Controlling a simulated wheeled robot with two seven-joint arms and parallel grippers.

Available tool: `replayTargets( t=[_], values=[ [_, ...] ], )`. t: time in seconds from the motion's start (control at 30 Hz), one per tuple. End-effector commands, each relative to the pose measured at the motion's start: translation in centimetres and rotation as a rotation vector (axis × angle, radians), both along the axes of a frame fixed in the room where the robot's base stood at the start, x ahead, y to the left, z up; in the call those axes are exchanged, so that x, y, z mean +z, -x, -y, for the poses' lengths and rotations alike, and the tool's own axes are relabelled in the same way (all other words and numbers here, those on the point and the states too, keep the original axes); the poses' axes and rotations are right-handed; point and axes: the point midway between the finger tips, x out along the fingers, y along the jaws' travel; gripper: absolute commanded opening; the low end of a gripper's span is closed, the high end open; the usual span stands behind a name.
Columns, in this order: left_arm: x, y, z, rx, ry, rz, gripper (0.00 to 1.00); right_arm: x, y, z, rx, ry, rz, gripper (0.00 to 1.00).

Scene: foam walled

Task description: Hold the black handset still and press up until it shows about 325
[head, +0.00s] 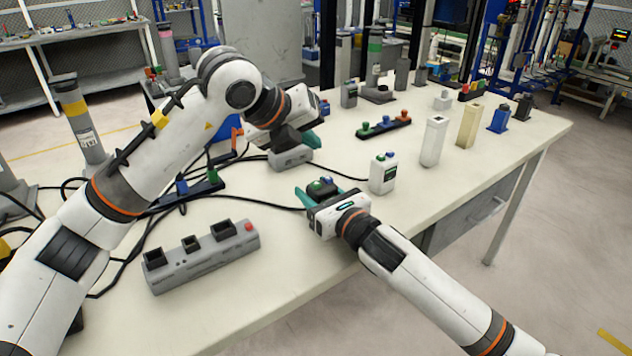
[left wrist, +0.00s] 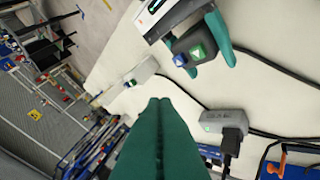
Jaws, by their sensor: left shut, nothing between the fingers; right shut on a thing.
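The black handset (head: 322,190) is between the teal fingers of my right gripper (head: 318,194), just above the table. In the left wrist view the handset (left wrist: 193,48) shows a blue button (left wrist: 180,60) and a green button (left wrist: 199,51) with a pale mark. I cannot read any number on it. My left gripper (head: 309,140) is shut and empty, above and behind the handset in the head view. Its closed teal fingers (left wrist: 160,101) fill the lower middle of the left wrist view, apart from the handset.
A grey box (head: 290,158) with a cable and small unclear lettering lies below my left gripper. A white handset (head: 383,174) stands right of my right gripper. A grey socket block (head: 203,260) with a red button lies front left. Black cables cross the table.

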Motion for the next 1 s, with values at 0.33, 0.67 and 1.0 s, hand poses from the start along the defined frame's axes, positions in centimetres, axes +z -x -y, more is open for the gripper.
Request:
replayTargets(
  t=[0.33,0.67,1.0],
  values=[
    [-4.6,0.0,0.0,-0.001,-0.001,-0.002,0.0,-0.1,0.0,0.0,0.0,0.001,-0.002,0.23],
    [-5.7,0.0,0.0,-0.001,-0.001,0.0,0.0,-0.1,0.0,0.0,0.0,0.001,-0.002,0.23],
    [-5.7,0.0,0.0,-0.001,-0.001,0.0,0.0,-0.1,0.0,0.0,0.0,0.001,-0.002,0.23]
  ],
)
